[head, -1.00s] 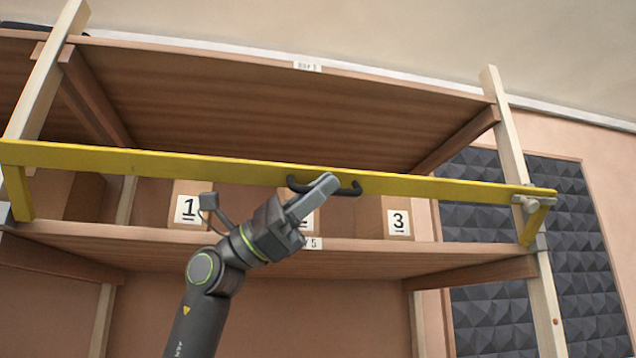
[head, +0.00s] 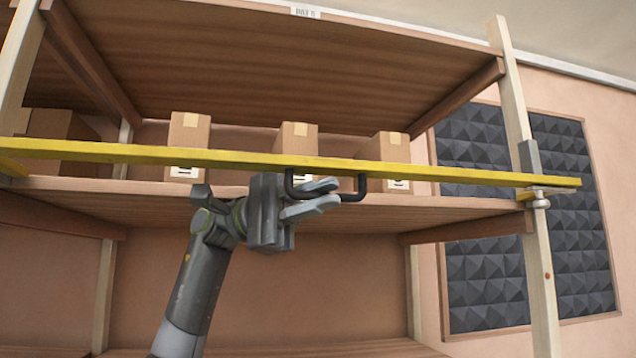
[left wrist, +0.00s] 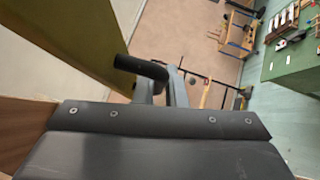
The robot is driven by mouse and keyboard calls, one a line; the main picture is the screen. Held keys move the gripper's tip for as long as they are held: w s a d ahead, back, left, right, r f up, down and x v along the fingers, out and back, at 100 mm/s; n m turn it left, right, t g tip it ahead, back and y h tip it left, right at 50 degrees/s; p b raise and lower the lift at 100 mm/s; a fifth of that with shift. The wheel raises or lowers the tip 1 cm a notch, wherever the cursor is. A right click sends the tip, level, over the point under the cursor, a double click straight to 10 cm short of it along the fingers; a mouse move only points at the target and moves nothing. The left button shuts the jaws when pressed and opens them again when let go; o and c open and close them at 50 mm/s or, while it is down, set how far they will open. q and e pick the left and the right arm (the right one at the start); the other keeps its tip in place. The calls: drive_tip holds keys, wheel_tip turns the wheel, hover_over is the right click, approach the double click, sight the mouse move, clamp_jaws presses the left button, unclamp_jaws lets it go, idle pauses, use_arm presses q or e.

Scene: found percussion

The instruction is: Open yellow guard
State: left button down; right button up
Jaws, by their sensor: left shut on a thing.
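The yellow guard (head: 430,172) is a long bar running across the front of the shelf bay, in front of the boxes. Its black handle (head: 352,195) sits at the middle of the bar. My left gripper (head: 325,196) reaches up from below and is shut on the handle. In the left wrist view my fingers (left wrist: 168,92) are at the black handle (left wrist: 140,66), beside the yellow guard (left wrist: 75,35). A grey latch with a knob (head: 541,203) is at the guard's right end, by the upright post. My right gripper is out of view.
Several cardboard boxes (head: 188,133) stand on the shelf (head: 240,188) behind the guard, their labels partly hidden by it. A pale wooden post (head: 541,270) stands at right, with dark foam panels (head: 485,270) behind. A green table (left wrist: 293,65) shows far off.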

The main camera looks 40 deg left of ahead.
use_arm(q)
drive_tip(key=shift+a+f, duration=0.1)
idle(0.4)
drive_tip(key=c, duration=1.8)
unclamp_jaws()
drive_tip(key=shift+o, duration=0.2)
